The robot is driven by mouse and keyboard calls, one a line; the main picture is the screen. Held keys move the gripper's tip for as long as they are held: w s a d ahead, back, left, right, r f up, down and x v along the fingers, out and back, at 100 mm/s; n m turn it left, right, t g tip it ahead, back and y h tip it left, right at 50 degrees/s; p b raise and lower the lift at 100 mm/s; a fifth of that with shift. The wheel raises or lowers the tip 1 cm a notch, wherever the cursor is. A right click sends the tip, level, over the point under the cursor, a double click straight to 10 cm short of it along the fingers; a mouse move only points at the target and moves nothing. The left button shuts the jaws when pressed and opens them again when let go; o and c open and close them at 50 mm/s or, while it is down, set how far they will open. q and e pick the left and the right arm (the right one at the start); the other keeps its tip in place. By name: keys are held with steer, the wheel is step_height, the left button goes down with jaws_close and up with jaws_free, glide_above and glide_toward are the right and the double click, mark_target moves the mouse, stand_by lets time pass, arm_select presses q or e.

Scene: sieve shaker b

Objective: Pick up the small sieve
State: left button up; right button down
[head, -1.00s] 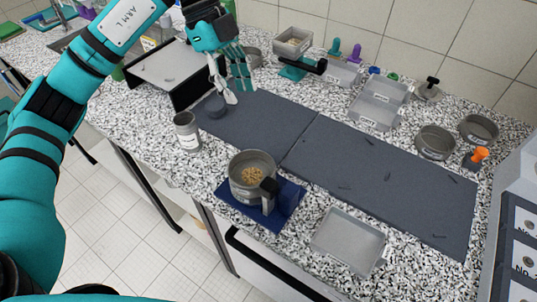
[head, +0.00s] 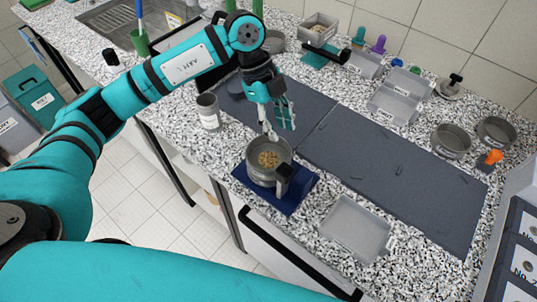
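A round grey metal vessel (head: 256,176) with light brown grains inside stands on a dark blue base (head: 303,187). A dark upright handle-like part is at its right front. I cannot tell whether this is the small sieve. Two shallow round grey pans that look like sieves, one (head: 450,143) and another (head: 497,130), stand at the right back. My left gripper (head: 280,132) is over the far rim of the grain vessel, pointing down. Its fingers look apart and nothing shows between them. I cannot tell whether they touch the rim. My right gripper is out of view.
A grey cup (head: 208,112) stands left of the grain vessel. An empty grey tray (head: 354,228) lies at the front right. Dark mats (head: 390,175) cover the middle. Clear boxes (head: 398,97) and a grey bin (head: 320,26) are behind. An orange-topped item (head: 494,157) stands at the right.

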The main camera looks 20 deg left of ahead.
mark_target(282, 138)
arm_select(q)
steer(key=p+x, duration=0.1)
steer(key=x, duration=0.3)
jaws_close()
